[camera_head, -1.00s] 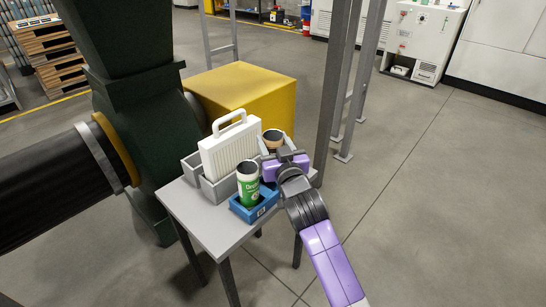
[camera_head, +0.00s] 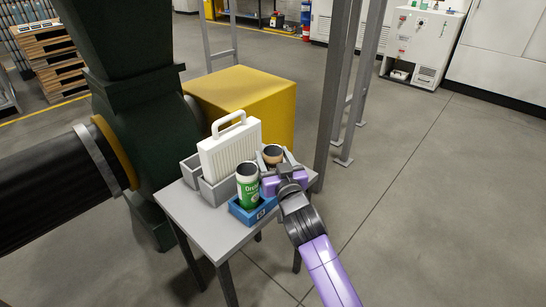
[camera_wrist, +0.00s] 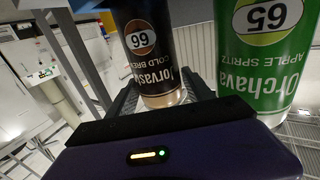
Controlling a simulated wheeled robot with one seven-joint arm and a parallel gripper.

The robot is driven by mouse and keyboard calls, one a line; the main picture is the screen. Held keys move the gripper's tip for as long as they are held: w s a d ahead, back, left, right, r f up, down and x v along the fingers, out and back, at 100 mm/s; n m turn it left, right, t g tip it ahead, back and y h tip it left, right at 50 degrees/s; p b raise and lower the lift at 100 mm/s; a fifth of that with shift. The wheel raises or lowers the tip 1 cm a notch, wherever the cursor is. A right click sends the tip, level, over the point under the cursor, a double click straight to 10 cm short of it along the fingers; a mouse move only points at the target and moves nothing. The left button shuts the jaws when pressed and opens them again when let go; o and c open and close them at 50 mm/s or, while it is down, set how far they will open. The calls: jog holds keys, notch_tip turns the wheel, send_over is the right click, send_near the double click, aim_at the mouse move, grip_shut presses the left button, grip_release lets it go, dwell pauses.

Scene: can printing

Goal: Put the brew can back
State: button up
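The brew can (camera_head: 272,153) is a dark can with a tan rim, at the back right of the small grey table. In the wrist view the brew can (camera_wrist: 150,50) shows upside down, with "66" and "COLD BREW" on it. My gripper (camera_head: 276,162) has its fingers on either side of the can and appears shut on it. I cannot tell whether its base touches the table. A green-and-white can (camera_head: 248,187) stands in the blue holder (camera_head: 252,215) just in front; the wrist view shows this green can (camera_wrist: 265,60) beside the brew can.
A white handled case (camera_head: 230,152) stands in a grey bin (camera_head: 216,190) to the left on the table (camera_head: 215,228). A yellow block (camera_head: 240,95) is behind, and a dark green machine (camera_head: 140,130) is at left. A grey post (camera_head: 333,110) rises close behind on the right.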

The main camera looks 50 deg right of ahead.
jog(key=shift+r, duration=0.3)
jog(key=s+a+f+n+y, duration=0.2)
jog(key=s+a+f+y, duration=0.15)
jog(key=s+a, duration=0.65)
jog(key=s+a+f+n+y, duration=0.15)
jog(key=s+a+f, duration=0.25)
jog(key=s+a, duration=0.7)
jog(key=s+a+r+n+y, duration=0.1)
jog(key=s+a+y, duration=0.1)
jog(key=s, duration=0.7)
jog(key=s+a+r+n+y, duration=0.1)
jog(key=s+a+y, duration=0.1)
jog(key=s, duration=0.8)
jog(key=shift+r+g, duration=0.25)
jog(key=shift+g, duration=0.15)
jog(key=shift+s+n, duration=0.1)
jog(key=shift+n, duration=0.15)
